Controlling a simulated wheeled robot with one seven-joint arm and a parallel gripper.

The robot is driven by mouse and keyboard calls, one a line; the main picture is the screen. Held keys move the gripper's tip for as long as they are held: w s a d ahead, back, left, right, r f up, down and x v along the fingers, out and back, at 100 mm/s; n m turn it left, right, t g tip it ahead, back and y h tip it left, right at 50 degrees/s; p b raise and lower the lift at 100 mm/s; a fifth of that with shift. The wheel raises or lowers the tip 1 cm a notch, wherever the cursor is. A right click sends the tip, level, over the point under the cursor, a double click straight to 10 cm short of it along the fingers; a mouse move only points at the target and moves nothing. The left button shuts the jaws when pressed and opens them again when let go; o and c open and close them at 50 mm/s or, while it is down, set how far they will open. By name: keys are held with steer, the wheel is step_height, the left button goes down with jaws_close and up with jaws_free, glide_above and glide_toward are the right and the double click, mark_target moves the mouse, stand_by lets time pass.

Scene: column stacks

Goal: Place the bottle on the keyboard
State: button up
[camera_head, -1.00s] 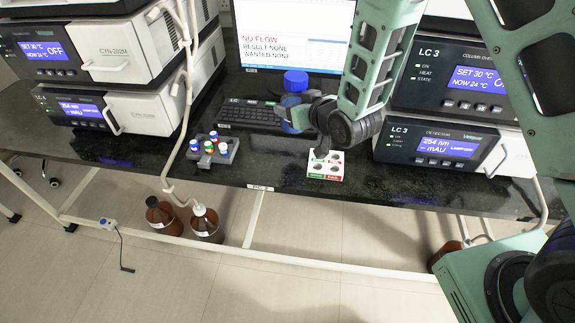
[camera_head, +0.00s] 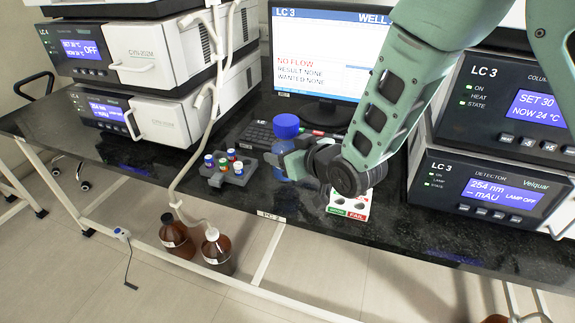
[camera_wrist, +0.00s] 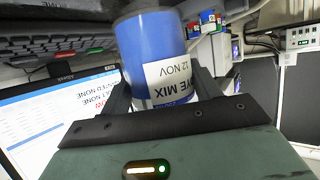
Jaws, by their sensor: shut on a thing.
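The bottle has a blue cap (camera_head: 286,126) and a blue body (camera_head: 281,168). It is upright in the head view, and my gripper (camera_head: 290,163) is shut around its body. In the wrist view, the blue bottle (camera_wrist: 150,50) with a white label sits between the fingers (camera_wrist: 160,92). The black keyboard (camera_head: 258,133) lies behind the bottle, below the monitor, partly hidden by the bottle and my arm. It also shows at the left of the wrist view (camera_wrist: 55,42). I cannot tell whether the bottle's base touches the bench.
A grey vial rack (camera_head: 226,175) with coloured caps stands just left of the bottle. The monitor (camera_head: 325,50) stands behind. Instrument stacks flank both sides (camera_head: 165,118), (camera_head: 492,190).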

steer(key=shift+f, duration=1.65)
steer(key=shift+f, duration=0.1)
steer(key=o, duration=1.3)
steer(key=shift+s+d, duration=0.25)
steer(key=shift+s, duration=0.05)
steer(key=shift+r+p+v, duration=0.2)
steer(key=shift+p+v, duration=1)
steer(key=shift+v, duration=4.5)
